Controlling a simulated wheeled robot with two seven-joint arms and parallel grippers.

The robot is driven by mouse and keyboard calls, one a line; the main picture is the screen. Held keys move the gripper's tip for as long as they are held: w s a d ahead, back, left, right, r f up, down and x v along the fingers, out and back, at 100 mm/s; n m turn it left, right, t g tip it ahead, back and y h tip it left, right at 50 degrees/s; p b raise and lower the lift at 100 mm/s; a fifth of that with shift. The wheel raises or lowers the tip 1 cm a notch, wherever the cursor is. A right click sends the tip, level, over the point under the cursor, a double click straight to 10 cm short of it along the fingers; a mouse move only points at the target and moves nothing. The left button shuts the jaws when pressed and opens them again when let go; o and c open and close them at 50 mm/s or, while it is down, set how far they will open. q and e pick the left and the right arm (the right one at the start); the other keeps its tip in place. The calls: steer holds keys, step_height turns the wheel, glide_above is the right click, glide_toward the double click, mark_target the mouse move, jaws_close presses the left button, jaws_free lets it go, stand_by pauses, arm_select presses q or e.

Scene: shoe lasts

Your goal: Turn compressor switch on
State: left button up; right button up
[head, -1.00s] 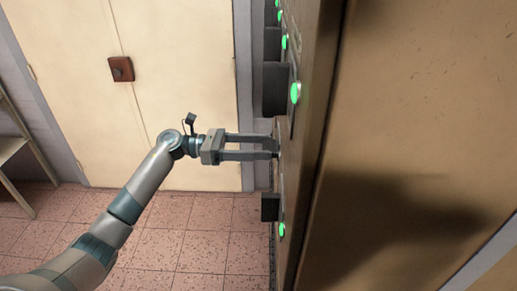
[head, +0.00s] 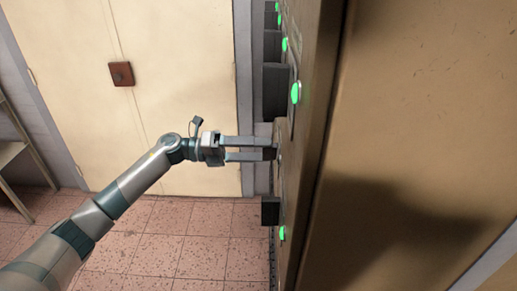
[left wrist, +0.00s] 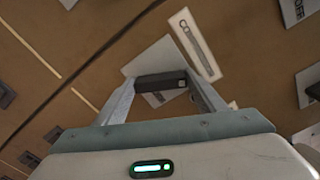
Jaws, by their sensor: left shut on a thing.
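A dark switch handle (left wrist: 160,82) sits on a pale plate (left wrist: 150,57) on the brown panel (head: 315,120), between the fingertips of my left gripper (head: 272,149) in the left wrist view. The gripper is shut on this handle, with one finger on each side. In the head view its fingers reach the panel's left face, and they hide most of the handle. The plate and handle look tilted in the wrist view. I cannot read which switch this is. My right gripper is not in view.
Dark boxes with green lights stick out above (head: 276,90) and below (head: 270,210) my left gripper. A plate with "OFF" lettering (left wrist: 300,88) shows in the wrist view. A cream door (head: 180,80) stands behind. The tiled floor (head: 170,230) looks clear.

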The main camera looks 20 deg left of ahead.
arm_select(q)
steer(key=n+p, duration=0.2)
steer(key=n, duration=0.3)
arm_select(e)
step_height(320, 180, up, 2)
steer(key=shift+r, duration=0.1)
arm_select(q)
steer(key=shift+f+n, duration=0.1)
steer(key=shift+n, duration=0.2)
steer(key=o, duration=1)
steer(key=shift+o, duration=0.2)
steer(key=shift+a, duration=0.1)
steer(key=b+v, duration=0.7)
steer(key=v, duration=1)
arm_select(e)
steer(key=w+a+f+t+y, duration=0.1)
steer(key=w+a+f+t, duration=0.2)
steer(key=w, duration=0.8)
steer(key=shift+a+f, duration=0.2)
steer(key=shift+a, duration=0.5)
